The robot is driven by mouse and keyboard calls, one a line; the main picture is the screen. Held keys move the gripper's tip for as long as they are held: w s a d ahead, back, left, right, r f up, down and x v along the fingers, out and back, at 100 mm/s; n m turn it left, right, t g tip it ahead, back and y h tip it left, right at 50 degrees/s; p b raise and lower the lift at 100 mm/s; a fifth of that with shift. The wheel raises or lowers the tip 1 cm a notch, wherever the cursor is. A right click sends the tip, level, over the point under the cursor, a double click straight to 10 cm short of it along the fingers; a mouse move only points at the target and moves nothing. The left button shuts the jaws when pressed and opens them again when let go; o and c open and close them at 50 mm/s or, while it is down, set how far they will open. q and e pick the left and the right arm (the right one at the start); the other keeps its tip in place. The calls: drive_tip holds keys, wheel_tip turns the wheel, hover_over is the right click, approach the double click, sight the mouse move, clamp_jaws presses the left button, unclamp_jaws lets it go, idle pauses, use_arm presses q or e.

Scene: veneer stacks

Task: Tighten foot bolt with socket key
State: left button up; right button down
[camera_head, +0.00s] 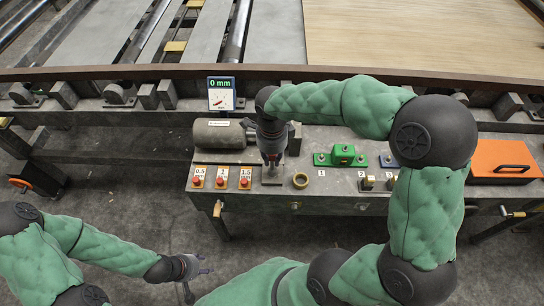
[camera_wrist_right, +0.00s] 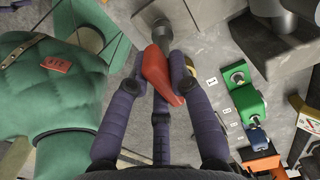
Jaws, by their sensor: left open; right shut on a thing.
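My right gripper (camera_head: 271,158) is over the bench, beside the grey cylinder. In the right wrist view my right gripper (camera_wrist_right: 164,72) is shut on a red-handled tool (camera_wrist_right: 157,66), which looks like the socket key. Its dark grey end (camera_wrist_right: 146,27) points away from the fingers, near a grey metal part. I cannot tell whether it sits on a bolt. A green foot block (camera_head: 342,154) with bolts stands to the right on the bench and also shows in the wrist view (camera_wrist_right: 246,102). My left gripper (camera_head: 204,265) is open and empty, low over the floor.
A display (camera_head: 221,93) reads 0 mm. An orange box (camera_head: 502,160) stands right.

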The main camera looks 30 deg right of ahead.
drive_tip(key=shift+r+p, duration=0.75)
drive_tip(key=shift+r, duration=0.2)
idle(1.5)
drive_tip(key=shift+r+p, duration=1.85)
drive_tip(key=shift+r, duration=0.7)
drive_tip(key=shift+f, duration=0.1)
